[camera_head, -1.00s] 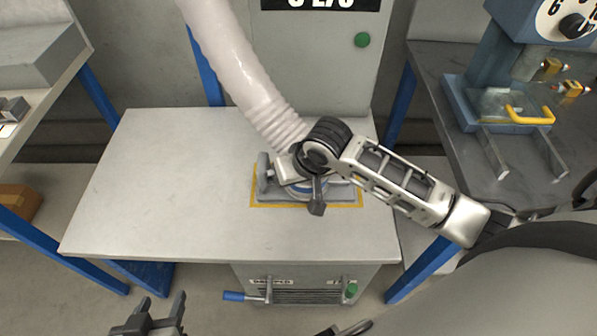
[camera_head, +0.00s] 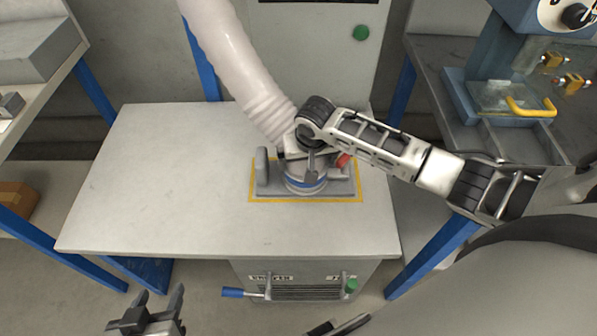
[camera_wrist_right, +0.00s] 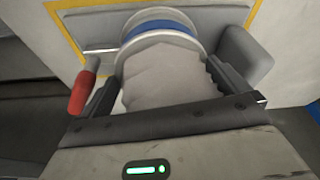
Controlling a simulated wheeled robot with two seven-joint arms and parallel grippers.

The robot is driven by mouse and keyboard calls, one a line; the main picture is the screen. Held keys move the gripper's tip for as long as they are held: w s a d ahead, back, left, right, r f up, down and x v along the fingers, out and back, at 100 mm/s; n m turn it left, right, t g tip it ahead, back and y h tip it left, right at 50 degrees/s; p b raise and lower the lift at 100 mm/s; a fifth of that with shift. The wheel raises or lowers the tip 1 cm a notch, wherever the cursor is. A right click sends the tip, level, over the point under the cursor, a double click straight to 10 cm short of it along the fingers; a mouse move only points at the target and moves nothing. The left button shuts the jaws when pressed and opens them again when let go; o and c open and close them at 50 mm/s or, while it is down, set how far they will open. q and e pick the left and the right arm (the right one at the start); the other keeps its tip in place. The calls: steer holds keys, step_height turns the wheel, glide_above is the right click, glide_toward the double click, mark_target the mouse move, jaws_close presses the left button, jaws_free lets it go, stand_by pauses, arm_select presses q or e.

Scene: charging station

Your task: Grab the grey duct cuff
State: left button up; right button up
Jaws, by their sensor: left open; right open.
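The grey duct cuff (camera_wrist_right: 168,75) is a wrinkled grey sleeve in the right wrist view, below a pale round collar with a blue band (camera_wrist_right: 158,28). In the head view my right arm mostly hides the cuff; the blue-banded collar (camera_head: 306,184) shows below the gripper. My right gripper (camera_wrist_right: 164,68) is open, with one finger on each side of the cuff. I cannot tell whether the fingers touch it. In the head view the right gripper (camera_head: 311,165) is over the collar. My left gripper (camera_head: 158,302) is open and empty at the bottom, in front of the table.
The collar stands on a grey base plate (camera_head: 268,192) inside a yellow outline on the white table (camera_head: 160,190). A red-handled lever (camera_head: 343,160) is close to the right gripper. A white hose (camera_head: 225,50) comes down behind it. The table's left half is clear.

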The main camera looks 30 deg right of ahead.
mark_target(306, 162)
steer(key=b+x, duration=0.1)
steer(key=x, duration=0.4)
steer(key=shift+w+f, duration=0.1)
steer(key=shift+w, duration=0.15)
steer(key=c, duration=0.8)
